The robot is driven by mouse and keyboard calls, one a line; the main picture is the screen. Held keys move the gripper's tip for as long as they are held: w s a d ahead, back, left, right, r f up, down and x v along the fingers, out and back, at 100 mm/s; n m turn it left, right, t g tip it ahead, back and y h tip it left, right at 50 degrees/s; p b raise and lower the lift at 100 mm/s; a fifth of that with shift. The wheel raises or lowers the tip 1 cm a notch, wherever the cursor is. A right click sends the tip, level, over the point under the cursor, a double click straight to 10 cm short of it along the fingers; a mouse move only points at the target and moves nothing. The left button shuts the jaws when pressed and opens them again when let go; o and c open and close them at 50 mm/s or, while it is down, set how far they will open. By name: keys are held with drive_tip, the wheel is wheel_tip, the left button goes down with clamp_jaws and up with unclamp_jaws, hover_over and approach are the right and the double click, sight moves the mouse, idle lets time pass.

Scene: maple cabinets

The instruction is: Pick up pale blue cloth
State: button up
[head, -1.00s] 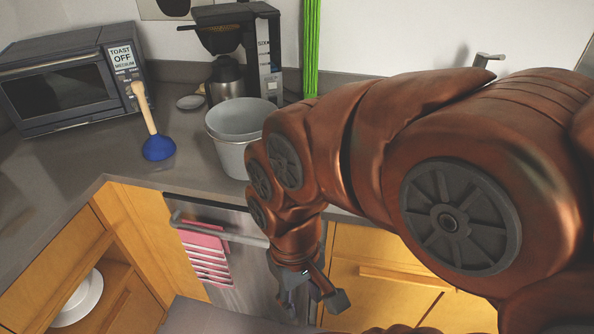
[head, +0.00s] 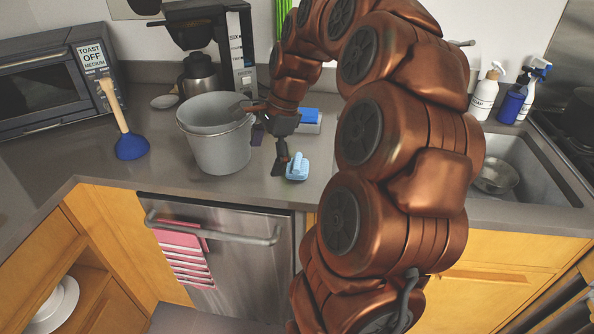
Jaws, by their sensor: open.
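A small pale blue thing (head: 297,168), which looks like the folded or bunched cloth, lies on the grey counter to the right of the bucket. My gripper (head: 268,153) is over the counter between the bucket and this thing. Its fingers are spread and hold nothing that I can see. The lower finger points down close to the left side of the pale blue thing. I cannot tell whether they touch.
A grey bucket (head: 217,148) stands close on the left of my gripper. A blue sponge (head: 305,115) sits on a grey holder behind. A blue plunger (head: 131,146) stands farther left. A pink striped towel (head: 184,254) hangs on the dishwasher handle. The sink (head: 535,165) is at right.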

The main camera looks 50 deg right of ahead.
sight(298, 159)
drive_tip(key=d+m, duration=0.2)
drive_tip(key=d, duration=0.2)
drive_tip(key=d+f+m+t, duration=0.1)
drive_tip(key=d+m, duration=0.2)
drive_tip(key=d, duration=0.1)
drive_tip(key=d+m, duration=0.2)
drive_tip(key=d, duration=0.3)
drive_tip(key=shift+s+d+f+t+b, duration=0.1)
drive_tip(key=shift+s+f+t+b, duration=0.2)
drive_tip(key=shift+s+f, duration=0.05)
drive_tip(key=shift+p+x, duration=0.95)
drive_tip(key=shift+x, duration=2.9)
drive_tip(key=shift+s+d, duration=0.15)
drive_tip(key=c, duration=0.8)
drive_tip(key=shift+c, duration=0.2)
